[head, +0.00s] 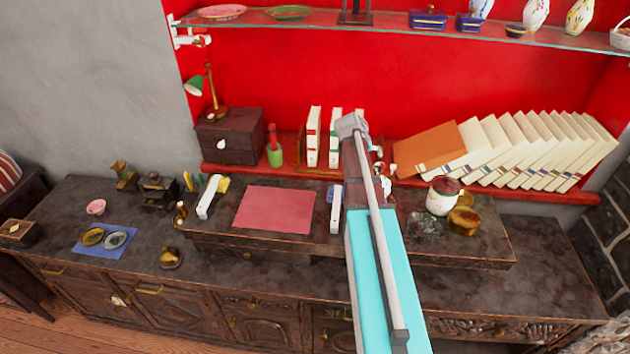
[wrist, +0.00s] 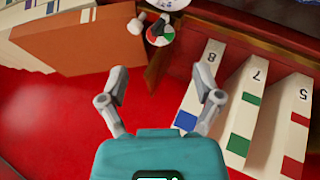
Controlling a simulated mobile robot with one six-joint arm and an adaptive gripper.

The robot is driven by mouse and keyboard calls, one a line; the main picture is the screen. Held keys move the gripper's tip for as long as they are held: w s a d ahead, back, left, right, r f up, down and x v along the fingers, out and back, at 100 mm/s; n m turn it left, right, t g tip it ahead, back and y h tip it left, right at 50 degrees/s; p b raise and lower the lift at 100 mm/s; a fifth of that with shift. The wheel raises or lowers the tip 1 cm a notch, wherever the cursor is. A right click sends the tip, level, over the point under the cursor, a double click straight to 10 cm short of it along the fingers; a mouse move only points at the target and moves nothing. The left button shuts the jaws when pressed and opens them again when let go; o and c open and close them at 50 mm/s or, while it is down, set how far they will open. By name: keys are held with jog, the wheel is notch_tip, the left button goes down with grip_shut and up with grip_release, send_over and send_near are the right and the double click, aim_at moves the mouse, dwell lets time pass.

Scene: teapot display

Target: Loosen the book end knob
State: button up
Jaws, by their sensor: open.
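In the wrist view, my gripper (wrist: 166,86) is open, with two grey fingers spread wide and nothing between them. Just beyond the fingertips is a wooden book end panel (wrist: 180,54), beside upright numbered white books (wrist: 203,82). A small round piece with white, red and green parts (wrist: 161,33) and a dark part sits against that panel's far end; it looks like the book end knob. The fingers are apart from it.
An orange book (head: 425,148) leans with a row of white books (head: 530,150) right of the book end. A white jar (head: 442,197) and a brass pot (head: 463,221) stand on the counter. A red mat (head: 273,210) lies left of my arm. A glass shelf (head: 390,24) runs above.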

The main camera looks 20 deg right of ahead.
jog(key=s+a+n+y+p, duration=0.1)
jog(key=s+a+y, duration=0.1)
jog(key=a, duration=0.9)
jog(key=s+a+r+n+y+p, duration=0.1)
jog(key=s+a, duration=0.4)
jog(key=a, duration=0.7)
jog(key=shift+s+a+r+n+y+p, duration=0.15)
jog(key=shift+a+r+n+y+p, duration=0.2)
jog(key=shift+p, duration=0.35)
jog(key=shift+d+f, duration=0.1)
jog(key=shift+f, duration=0.05)
jog(key=shift+s+a, duration=0.15)
jog(key=shift+a, duration=0.05)
jog(key=c, duration=0.4)
jog(key=s+a+y, duration=0.1)
jog(key=s+a, duration=0.2)
jog(key=a, duration=0.1)
jog(key=s+a+n+y, duration=0.1)
jog(key=s+a, duration=0.2)
jog(key=a, duration=0.1)
jog(key=s+a+n+g+y, duration=0.1)
jog(key=s+a, duration=0.1)
jog(key=a, duration=0.3)
jog(key=shift+s+f+n, duration=0.25)
jog(key=shift+s+f, duration=0.05)
jog(key=shift+s, duration=0.1)
jog(key=shift+c, duration=0.5)
jog(key=shift+a, duration=0.1)
